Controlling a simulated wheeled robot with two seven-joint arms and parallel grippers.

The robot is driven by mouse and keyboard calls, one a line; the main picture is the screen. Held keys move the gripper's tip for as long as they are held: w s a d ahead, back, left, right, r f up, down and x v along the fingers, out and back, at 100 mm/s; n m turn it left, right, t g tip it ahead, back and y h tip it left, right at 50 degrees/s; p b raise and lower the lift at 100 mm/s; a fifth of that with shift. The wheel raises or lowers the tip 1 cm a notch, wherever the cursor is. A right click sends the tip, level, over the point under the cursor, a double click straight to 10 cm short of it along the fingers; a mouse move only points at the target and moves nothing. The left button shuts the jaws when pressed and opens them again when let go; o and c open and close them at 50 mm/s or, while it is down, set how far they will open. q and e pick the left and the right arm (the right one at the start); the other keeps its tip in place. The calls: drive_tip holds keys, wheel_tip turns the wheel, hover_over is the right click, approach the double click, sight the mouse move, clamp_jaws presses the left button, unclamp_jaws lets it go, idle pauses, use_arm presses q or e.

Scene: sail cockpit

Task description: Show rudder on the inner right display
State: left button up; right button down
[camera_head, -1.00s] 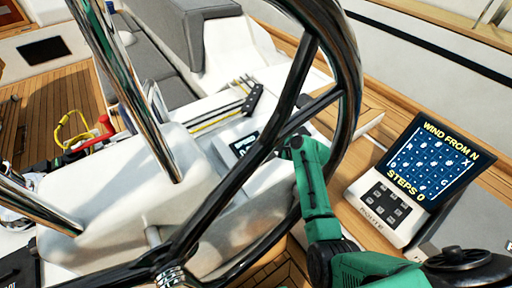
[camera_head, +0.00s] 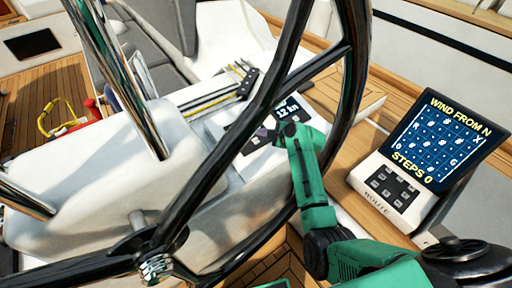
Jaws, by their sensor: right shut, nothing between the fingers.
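The inner right display (camera_head: 287,108) is a small dark screen on the white console, seen past the steering wheel. It reads "12 kn", with part of it hidden by the wheel. Below it is a dark button area (camera_head: 253,145), largely covered by the wheel spoke and my arm. My right gripper (camera_head: 268,134) is shut and empty, its tip at or just above this button area; I cannot tell whether it touches. My left gripper is not in view.
The black and chrome steering wheel (camera_head: 345,100) stands in front of the console. A larger unit (camera_head: 392,190) at right shows "WIND FROM N" and "STEPS 0" above a keypad. A winch (camera_head: 456,250) is at lower right. Ropes and clutches (camera_head: 247,82) lie behind the console.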

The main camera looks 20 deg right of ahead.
sight(260, 145)
drive_tip(key=f, duration=0.1)
drive_tip(key=f+b, duration=0.1)
drive_tip(key=f, duration=0.1)
drive_tip(key=shift+w+a, duration=0.15)
drive_tip(key=shift+w, duration=0.2)
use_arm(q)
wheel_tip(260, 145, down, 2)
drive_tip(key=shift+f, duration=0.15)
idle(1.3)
use_arm(e)
drive_tip(key=shift+w+f, duration=0.1)
drive_tip(key=shift+f, duration=0.25)
use_arm(q)
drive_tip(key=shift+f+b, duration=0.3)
drive_tip(key=shift+b, duration=0.1)
use_arm(e)
drive_tip(key=shift+a+f, duration=0.1)
drive_tip(key=shift+f, duration=0.35)
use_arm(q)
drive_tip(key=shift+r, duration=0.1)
use_arm(e)
drive_tip(key=shift+r, duration=0.1)
use_arm(q)
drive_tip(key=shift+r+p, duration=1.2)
drive_tip(key=shift+p, duration=0.1)
use_arm(e)
drive_tip(key=shift+r, duration=0.75)
